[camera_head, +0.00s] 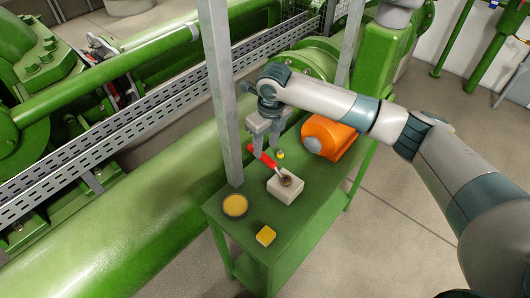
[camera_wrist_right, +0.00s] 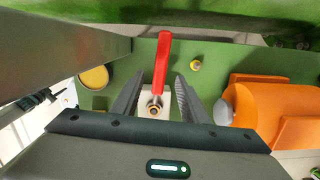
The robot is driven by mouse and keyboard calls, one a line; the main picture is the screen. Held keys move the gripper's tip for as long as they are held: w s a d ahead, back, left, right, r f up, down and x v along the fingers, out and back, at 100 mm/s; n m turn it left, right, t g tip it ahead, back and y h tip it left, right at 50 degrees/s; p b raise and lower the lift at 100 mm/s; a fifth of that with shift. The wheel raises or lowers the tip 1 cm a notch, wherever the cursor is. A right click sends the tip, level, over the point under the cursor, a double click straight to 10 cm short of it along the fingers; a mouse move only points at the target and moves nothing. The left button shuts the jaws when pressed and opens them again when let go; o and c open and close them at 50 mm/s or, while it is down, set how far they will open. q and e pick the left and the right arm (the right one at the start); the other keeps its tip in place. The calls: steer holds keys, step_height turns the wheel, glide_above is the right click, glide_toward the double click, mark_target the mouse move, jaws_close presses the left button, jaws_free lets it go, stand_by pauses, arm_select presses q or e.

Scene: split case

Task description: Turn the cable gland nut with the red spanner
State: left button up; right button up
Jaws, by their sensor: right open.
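The red spanner (camera_head: 265,160) lies with its head at the cable gland nut (camera_head: 287,180) on top of a pale block (camera_head: 286,194). In the wrist view the spanner handle (camera_wrist_right: 164,60) points away from the nut (camera_wrist_right: 154,103); whether its jaw fully seats around the nut is too small to tell. My right gripper (camera_head: 264,148) is open and points down over the handle. In the wrist view its fingers (camera_wrist_right: 160,80) stand either side of the spanner, with gaps, not closed on it. My left gripper is in neither view.
The block stands on a green bench (camera_head: 290,235). An orange motor-like housing (camera_head: 328,138) sits behind right. A small yellow item (camera_head: 281,154), a yellow-topped round tin (camera_head: 235,206) and a yellow block (camera_head: 266,236) are nearby. A grey post (camera_head: 222,100) rises at the left edge.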

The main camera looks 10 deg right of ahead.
mark_target(269, 160)
step_height(269, 160, up, 13)
steer(key=s+b, duration=0.1)
steer(key=b, duration=0.2)
steer(key=shift+s+d+f, duration=0.15)
steer(key=shift+s+d, duration=0.05)
steer(key=shift+d, duration=0.25)
steer(key=shift+f, duration=0.1)
